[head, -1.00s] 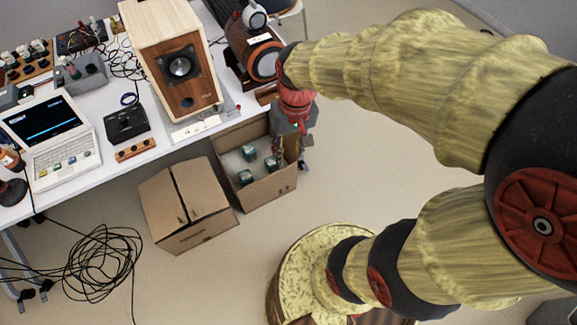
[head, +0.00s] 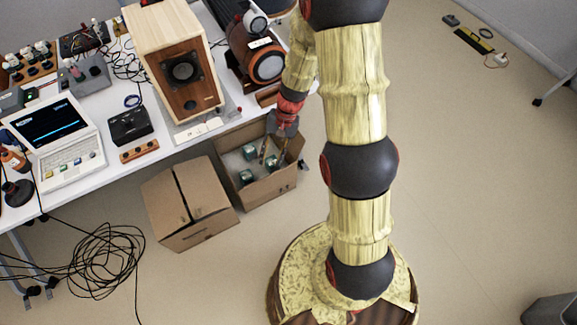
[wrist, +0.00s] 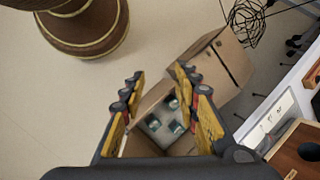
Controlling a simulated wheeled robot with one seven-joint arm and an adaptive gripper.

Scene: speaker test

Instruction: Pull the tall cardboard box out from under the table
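An open cardboard box (head: 270,190) stands on the floor at the table's front edge, its back part beneath the tabletop. Several dark green-and-white items (head: 248,152) lie inside it. A closed cardboard box (head: 188,207) stands beside it on the left. I cannot tell which box counts as the tall one. My gripper (head: 273,155) points down over the open box near its right side. In the wrist view my gripper (wrist: 160,80) has its fingers spread with nothing between them, and the open box (wrist: 152,99) shows below and between them.
A coil of black cable (head: 105,258) lies on the floor at the left.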

